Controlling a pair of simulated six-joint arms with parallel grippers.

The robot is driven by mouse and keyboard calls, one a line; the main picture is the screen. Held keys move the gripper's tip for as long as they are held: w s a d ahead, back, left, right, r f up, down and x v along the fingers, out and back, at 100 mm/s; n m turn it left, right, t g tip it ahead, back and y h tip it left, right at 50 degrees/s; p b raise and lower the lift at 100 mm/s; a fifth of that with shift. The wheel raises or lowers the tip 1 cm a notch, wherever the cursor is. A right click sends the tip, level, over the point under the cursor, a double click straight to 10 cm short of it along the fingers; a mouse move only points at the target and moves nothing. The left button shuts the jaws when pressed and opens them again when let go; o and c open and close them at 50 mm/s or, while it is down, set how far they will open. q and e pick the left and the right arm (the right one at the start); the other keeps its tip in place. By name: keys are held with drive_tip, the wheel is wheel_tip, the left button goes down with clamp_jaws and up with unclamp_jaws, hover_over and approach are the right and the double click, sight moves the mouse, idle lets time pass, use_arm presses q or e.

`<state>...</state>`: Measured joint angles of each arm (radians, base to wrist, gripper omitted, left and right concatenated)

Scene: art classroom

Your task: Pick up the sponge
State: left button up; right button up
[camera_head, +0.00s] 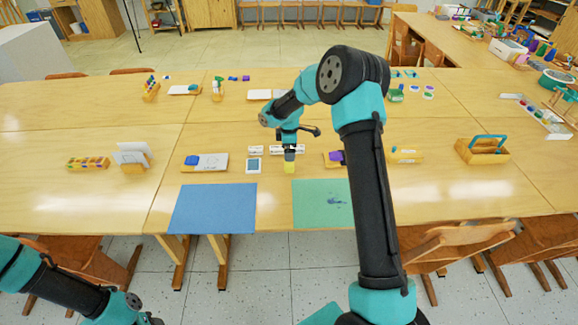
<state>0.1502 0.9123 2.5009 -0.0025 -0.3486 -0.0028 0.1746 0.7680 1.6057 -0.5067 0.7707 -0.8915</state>
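A small yellow-green block, which looks like the sponge (289,169), is near the front middle of the table, just behind the green sheet. My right gripper (290,156) points straight down at its top. The dark fingertips meet or overlap the block's upper end; the view is too small to tell whether they are closed on it, or whether it rests on the table. My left gripper (150,319) is at the bottom left edge, below the table front, mostly cut off by the frame.
A blue sheet (213,208) and a green sheet (321,204) lie at the table's front edge. A small framed pad (254,166) lies left of the block, and a purple item (335,157) lies right. A wooden caddy (483,150) stands far right. Chairs stand in front.

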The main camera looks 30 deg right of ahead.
sight(289, 164)
drive_tip(key=shift+f, duration=1.95)
drive_tip(key=shift+w+d+f, duration=0.1)
drive_tip(key=shift+f, duration=1.2)
drive_tip(key=shift+w+f, duration=0.1)
drive_tip(key=shift+f, duration=1.2)
drive_tip(key=shift+c, duration=0.3)
drive_tip(key=c, duration=1)
drive_tip(key=shift+r, duration=0.15)
